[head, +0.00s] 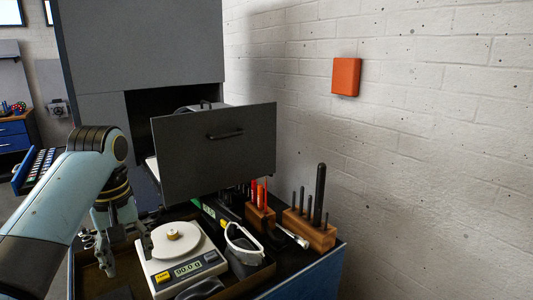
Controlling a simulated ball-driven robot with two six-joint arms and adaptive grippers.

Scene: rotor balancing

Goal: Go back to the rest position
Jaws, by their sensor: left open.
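My left arm comes in from the left, and its gripper (126,250) points down beside a white digital scale (160,271). The gripper is open, and I see nothing between its fingers. A small brass-coloured piece (174,234) sits on the round white pan of the scale, to the right of the gripper and apart from it. The scale has a lit display and yellow buttons. My right gripper is not in view.
A grey drawer (220,155) stands open above the bench, close behind the scale. Wooden tool blocks (309,230) and safety glasses (242,244) are on the right. A white brick wall (430,130) with an orange box (346,77) bounds the right side.

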